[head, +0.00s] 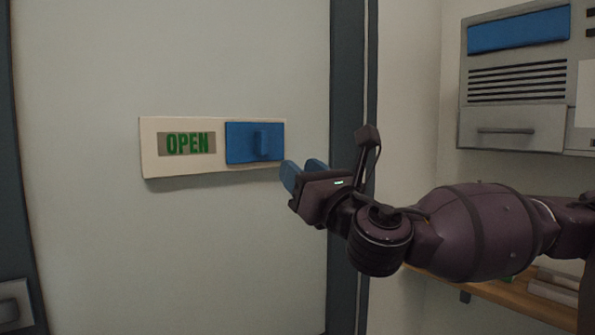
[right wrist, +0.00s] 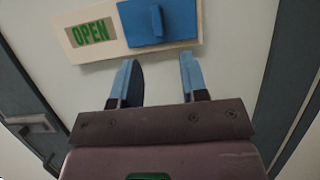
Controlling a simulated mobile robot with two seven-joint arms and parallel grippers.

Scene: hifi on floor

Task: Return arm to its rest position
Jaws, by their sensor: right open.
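My right gripper (head: 302,174) is in front of the door, just below and to the right of the blue slider (head: 243,144). Its blue fingers are open with nothing between them, as the right wrist view (right wrist: 158,78) also shows. The blue slider sits at the right end of a cream sign plate (head: 150,158) on the pale door (head: 200,250). The green word OPEN (head: 187,144) shows at the plate's left. In the right wrist view the slider (right wrist: 155,20) lies beyond the fingertips, apart from them. My left gripper is not in view.
A dark door frame (head: 348,60) stands right of the door, close behind my right wrist. A grey wall unit (head: 515,85) with slots and a handled drawer hangs at the right. A wooden shelf (head: 500,294) with stacked items lies below my right arm. A handle (head: 14,302) is at lower left.

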